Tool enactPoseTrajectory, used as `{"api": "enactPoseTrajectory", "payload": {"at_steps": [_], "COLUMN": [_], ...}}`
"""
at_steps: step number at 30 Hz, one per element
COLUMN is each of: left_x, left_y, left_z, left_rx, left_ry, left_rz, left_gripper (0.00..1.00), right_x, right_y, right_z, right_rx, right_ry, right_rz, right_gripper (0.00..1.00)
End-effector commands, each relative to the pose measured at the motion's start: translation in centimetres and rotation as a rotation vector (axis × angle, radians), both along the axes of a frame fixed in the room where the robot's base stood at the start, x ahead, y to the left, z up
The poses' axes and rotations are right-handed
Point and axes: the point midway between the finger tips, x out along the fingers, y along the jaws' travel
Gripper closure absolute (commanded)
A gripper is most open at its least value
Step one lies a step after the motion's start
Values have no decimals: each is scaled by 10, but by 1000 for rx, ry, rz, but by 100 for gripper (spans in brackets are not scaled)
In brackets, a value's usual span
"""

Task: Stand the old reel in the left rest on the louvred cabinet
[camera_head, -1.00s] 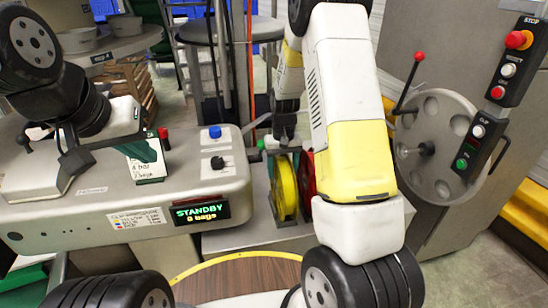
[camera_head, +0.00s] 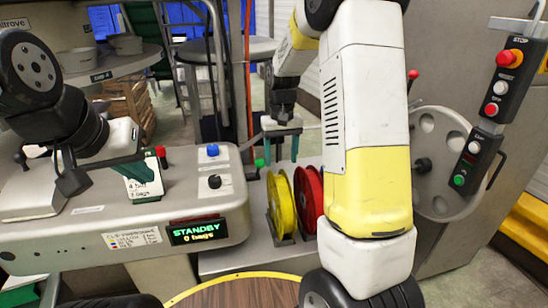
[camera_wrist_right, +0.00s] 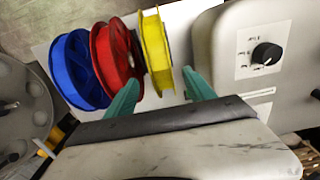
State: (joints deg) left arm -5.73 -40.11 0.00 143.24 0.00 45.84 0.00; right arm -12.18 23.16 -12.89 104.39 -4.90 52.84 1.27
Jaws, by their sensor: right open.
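A yellow reel (camera_head: 282,208) stands upright in a dark rest on a pale top, with a red reel (camera_head: 309,200) to its right. The right wrist view also shows the yellow reel (camera_wrist_right: 157,52), the red reel (camera_wrist_right: 113,52) and a blue reel (camera_wrist_right: 78,70) side by side. I cannot tell which is the old one. My right gripper (camera_head: 281,150) is open and empty just above the yellow reel, its teal fingers apart; they also show in the wrist view (camera_wrist_right: 161,90). My left gripper (camera_head: 140,172) is over the grey machine, its fingers partly hidden.
The grey machine (camera_head: 90,240) with a standby display stands left of the reels. A round grey plate (camera_head: 432,150) and a button panel (camera_head: 490,120) are at the right. My right arm hides the space right of the red reel. A round wooden top (camera_head: 245,293) is in front.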

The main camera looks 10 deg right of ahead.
Motion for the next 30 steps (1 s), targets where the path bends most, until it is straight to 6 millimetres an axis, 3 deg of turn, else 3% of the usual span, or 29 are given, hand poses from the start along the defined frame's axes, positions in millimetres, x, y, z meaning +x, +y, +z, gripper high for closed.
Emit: {"api": "enactPoseTrajectory", "payload": {"at_steps": [5,9,15,22,25,30], "left_x": [0,0,0,0,0,0], "left_y": [0,0,0,0,0,0], "left_z": [0,0,0,0,0,0], "left_rx": [0,0,0,0,0,0], "left_ry": [0,0,0,0,0,0], "left_rz": [0,0,0,0,0,0], "left_gripper": [100,100,100,100,100,100], "right_x": [-28,-73,-148,-216,-232,-241], "right_y": [2,5,12,19,20,21], "right_z": [46,93,139,154,154,152], "right_rx": [53,111,168,189,189,188], "right_ry": [-77,-181,-336,-484,-520,-540], "right_rz": [-7,-7,2,15,19,21], "right_gripper": [37,37,37,37,37,37]}}
